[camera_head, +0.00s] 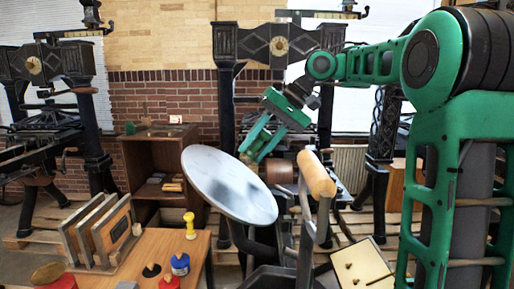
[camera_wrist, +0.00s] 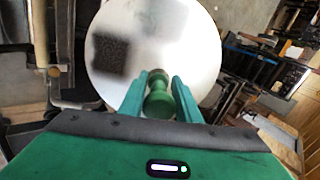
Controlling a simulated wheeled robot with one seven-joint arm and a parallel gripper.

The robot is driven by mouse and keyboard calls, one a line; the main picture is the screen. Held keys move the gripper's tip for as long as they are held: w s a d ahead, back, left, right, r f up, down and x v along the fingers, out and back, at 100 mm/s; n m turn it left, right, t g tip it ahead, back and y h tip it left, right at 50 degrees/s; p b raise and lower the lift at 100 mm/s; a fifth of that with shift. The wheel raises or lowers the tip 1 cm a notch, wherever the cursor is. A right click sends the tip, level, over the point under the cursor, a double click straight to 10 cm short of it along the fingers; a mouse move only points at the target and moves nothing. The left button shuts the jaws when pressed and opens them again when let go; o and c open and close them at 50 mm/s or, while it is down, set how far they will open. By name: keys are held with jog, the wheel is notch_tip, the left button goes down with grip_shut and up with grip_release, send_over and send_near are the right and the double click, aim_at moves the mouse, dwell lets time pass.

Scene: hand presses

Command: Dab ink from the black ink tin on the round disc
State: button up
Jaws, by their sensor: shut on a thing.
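The round disc (camera_head: 230,185) is a pale grey metal plate, tilted on the press in the middle of the head view. In the wrist view the disc (camera_wrist: 190,50) fills the upper middle, with a dark squarish patch at its left; whether this is ink or a reflection I cannot tell. Whether the dabber touches the disc is unclear. Small tins stand on the table at bottom left; I cannot tell which holds black ink.
The wooden table (camera_head: 190,245) holds a yellow dabber (camera_head: 190,226), a blue tin (camera_head: 180,264), a red tin (camera_head: 48,273) and a rack of frames (camera_head: 97,232). A wooden-handled lever (camera_head: 316,175) rises right of the disc. A shelf cabinet (camera_head: 160,155) stands behind.

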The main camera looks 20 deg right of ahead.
aim_at(252, 157)
jog(key=shift+d, duration=0.5)
jog(key=shift+x, duration=3)
jog(key=shift+a+f, duration=0.15)
jog(key=shift+f, duration=0.25)
jog(key=shift+r, duration=0.1)
jog(key=shift+v, duration=2.5)
jog(key=shift+d+r, duration=0.25)
jog(key=shift+r, duration=0.1)
jog(key=shift+f, duration=0.1)
